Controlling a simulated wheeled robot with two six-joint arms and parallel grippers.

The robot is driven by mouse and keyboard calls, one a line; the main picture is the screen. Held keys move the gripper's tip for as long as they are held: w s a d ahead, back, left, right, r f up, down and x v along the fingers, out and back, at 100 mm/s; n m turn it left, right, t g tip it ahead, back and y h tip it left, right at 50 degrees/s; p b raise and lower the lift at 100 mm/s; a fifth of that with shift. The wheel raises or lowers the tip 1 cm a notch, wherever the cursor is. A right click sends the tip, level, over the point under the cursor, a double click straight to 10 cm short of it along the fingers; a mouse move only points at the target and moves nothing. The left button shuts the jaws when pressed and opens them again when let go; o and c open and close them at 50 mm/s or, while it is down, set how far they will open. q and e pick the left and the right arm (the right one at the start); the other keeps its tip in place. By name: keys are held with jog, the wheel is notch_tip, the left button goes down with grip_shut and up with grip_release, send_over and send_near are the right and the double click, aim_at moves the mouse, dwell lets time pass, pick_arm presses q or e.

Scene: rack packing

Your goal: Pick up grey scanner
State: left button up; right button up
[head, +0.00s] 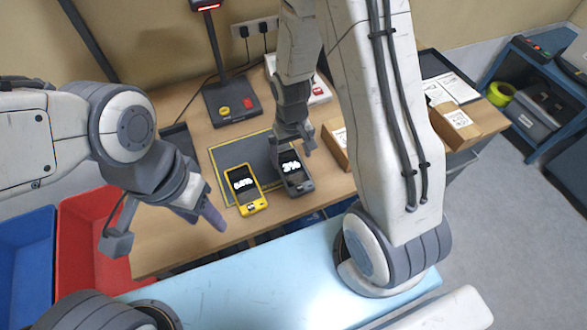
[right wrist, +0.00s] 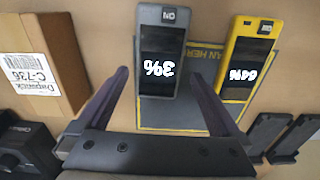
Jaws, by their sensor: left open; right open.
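The grey scanner (head: 298,186) lies on the right part of a dark mat with a yellow border (head: 222,158), its screen reading 3%. It also shows in the right wrist view (right wrist: 162,50). My right gripper (head: 292,148) is open and over the scanner's far end in the head view. In the right wrist view its fingers (right wrist: 163,80) are spread on either side of the scanner, holding nothing; whether they touch it I cannot tell. A yellow scanner (head: 246,192) lies to the left of the grey one. My left gripper (head: 207,214) is open and empty, left of the yellow scanner.
A labelled cardboard box (right wrist: 35,65) stands beside the mat. A dark stand (head: 232,100) is at the back of the table. Red (head: 85,235) and blue (head: 25,262) bins are at the left.

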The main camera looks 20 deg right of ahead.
aim_at(293, 171)
jog(key=f, duration=0.2)
jog(key=s+f+p, duration=0.1)
jog(key=shift+d+f, duration=0.1)
jog(key=shift+f, duration=0.95)
jog(key=shift+c, duration=0.3)
jog(key=c, duration=1.3)
jog(key=shift+o, duration=0.2)
